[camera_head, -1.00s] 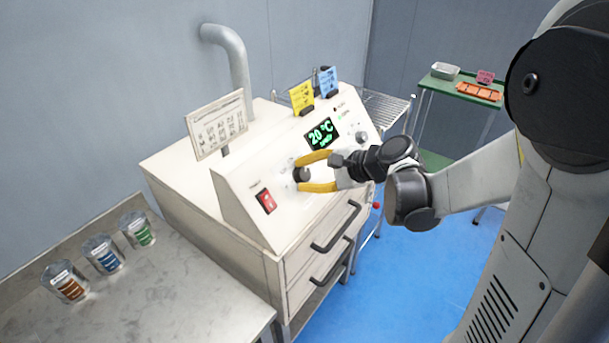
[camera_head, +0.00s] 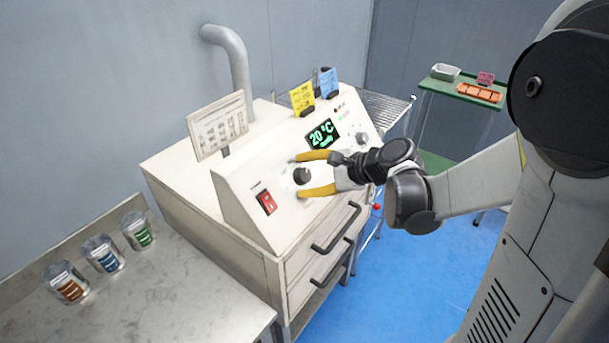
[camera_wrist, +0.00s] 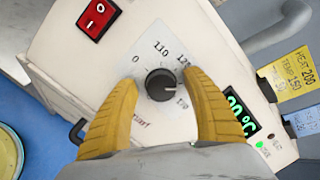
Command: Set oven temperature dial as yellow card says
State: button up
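The oven's control panel carries a black dial (camera_head: 302,175), also seen in the wrist view (camera_wrist: 161,85). Its white mark points right, between a label that looks like 125 and one like 170; 0 and 110 are also printed around it. My gripper (camera_head: 298,176) is open, its yellow fingers on either side of the dial and apart from it. The green display (camera_head: 322,134) reads 20 °C. The yellow card (camera_head: 302,98) stands on the panel's top edge; in the wrist view (camera_wrist: 289,75) it seems to read HEAT 200 and TEMP 150, with the lowest line unclear.
A red switch (camera_head: 266,202) is left of the dial, and another knob (camera_head: 362,139) is at the panel's right. A blue card (camera_head: 329,82) stands beside the yellow one. A white sign (camera_head: 217,125) stands at the left. Three labelled jars stand on the metal bench (camera_head: 170,290).

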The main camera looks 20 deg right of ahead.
jog(key=v, duration=1.2)
jog(key=shift+s, duration=0.1)
jog(key=s+a+f+n+h, duration=0.1)
jog(key=s+a+n+h, duration=0.2)
jog(key=s+n, duration=0.3)
jog(key=s+a+f+n+g+h, duration=0.1)
jog(key=s+a+f+n+h, duration=0.1)
jog(key=s+n, duration=0.4)
jog(key=a+n+h, duration=0.1)
jog(key=n+h, duration=0.1)
jog(key=n, duration=0.3)
jog(key=shift+g, duration=0.3)
jog(key=shift+f, duration=0.1)
dwell(0.8)
